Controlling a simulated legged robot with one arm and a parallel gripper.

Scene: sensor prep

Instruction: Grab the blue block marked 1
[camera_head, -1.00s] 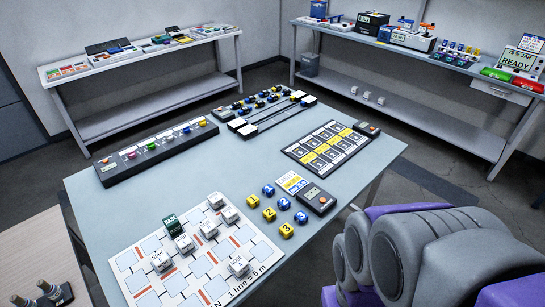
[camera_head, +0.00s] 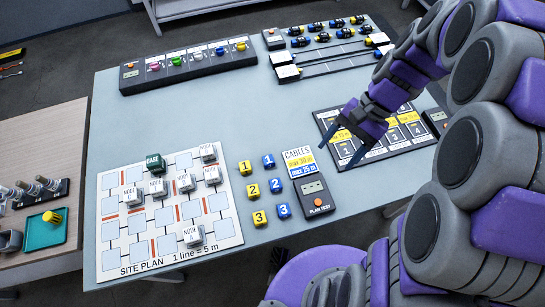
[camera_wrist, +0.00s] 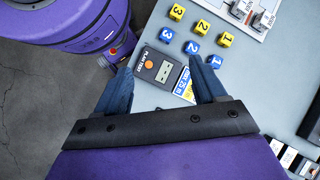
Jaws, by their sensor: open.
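The blue block marked 1 (camera_head: 268,160) lies on the table at the top of a short column of blue blocks. Below it are the blue 2 (camera_head: 276,185) and the blue 3 (camera_head: 283,211). It also shows in the wrist view (camera_wrist: 214,61), just beyond the tip of my right-hand finger there. My gripper (camera_head: 340,155) is open and empty, to the right of the blue block 1, over the edge of the cable grid board (camera_head: 375,150). In the wrist view, my gripper's fingers (camera_wrist: 160,68) point towards the plan tester.
Yellow blocks 1 (camera_head: 245,168), 2 (camera_head: 252,191) and 3 (camera_head: 260,217) stand left of the blue ones. The plan tester (camera_head: 314,194) and cable card (camera_head: 299,160) are close on the right. The site plan board (camera_head: 130,253) with white node blocks lies further left.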

